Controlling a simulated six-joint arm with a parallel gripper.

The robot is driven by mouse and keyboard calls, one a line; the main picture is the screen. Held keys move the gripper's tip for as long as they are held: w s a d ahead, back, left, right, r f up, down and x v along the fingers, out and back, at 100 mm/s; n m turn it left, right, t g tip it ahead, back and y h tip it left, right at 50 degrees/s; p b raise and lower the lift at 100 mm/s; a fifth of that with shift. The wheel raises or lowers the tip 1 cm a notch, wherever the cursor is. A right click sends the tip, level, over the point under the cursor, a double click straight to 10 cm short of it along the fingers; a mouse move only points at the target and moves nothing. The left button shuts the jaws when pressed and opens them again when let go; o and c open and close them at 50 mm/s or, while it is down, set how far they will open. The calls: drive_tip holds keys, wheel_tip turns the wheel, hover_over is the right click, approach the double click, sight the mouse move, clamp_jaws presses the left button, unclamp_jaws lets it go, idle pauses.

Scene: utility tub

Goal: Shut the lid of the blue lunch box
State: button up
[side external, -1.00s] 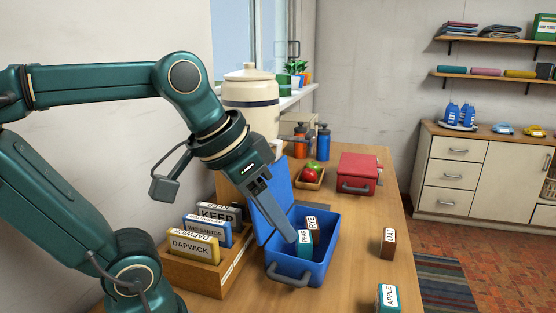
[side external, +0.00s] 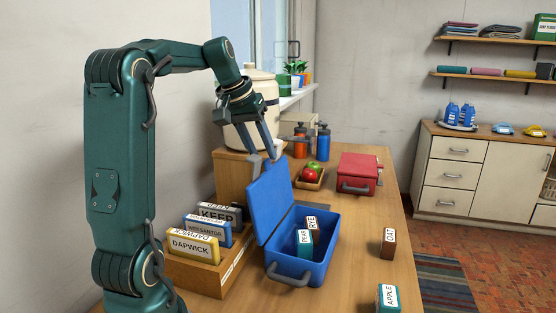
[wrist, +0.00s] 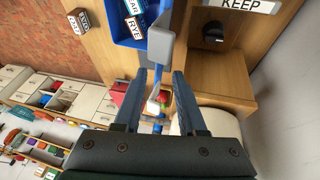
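The blue lunch box (side external: 318,268) stands on the wooden counter with its lid (side external: 268,203) open, standing up and leaning back a little on the left side. A teal PEAR block (side external: 304,242) and a brown RYE block (side external: 313,228) are inside. My gripper (side external: 264,160) is open and empty at the top edge of the lid, fingers pointing down. In the wrist view the lid (wrist: 162,45) shows nearly edge-on in line with the gap between my spread fingers (wrist: 160,76). I cannot tell whether a finger touches it.
Behind are a large cream jar (side external: 245,92), a fruit tray (side external: 309,178) and a shut red lunch box (side external: 358,174). OAT (side external: 388,243) and APPLE (side external: 387,299) blocks stand on the right, with clear counter between.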

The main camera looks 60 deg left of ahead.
drive_tip(key=shift+x, duration=1.15)
drive_tip(key=shift+c, duration=0.3)
clamp_jaws()
idle(0.3)
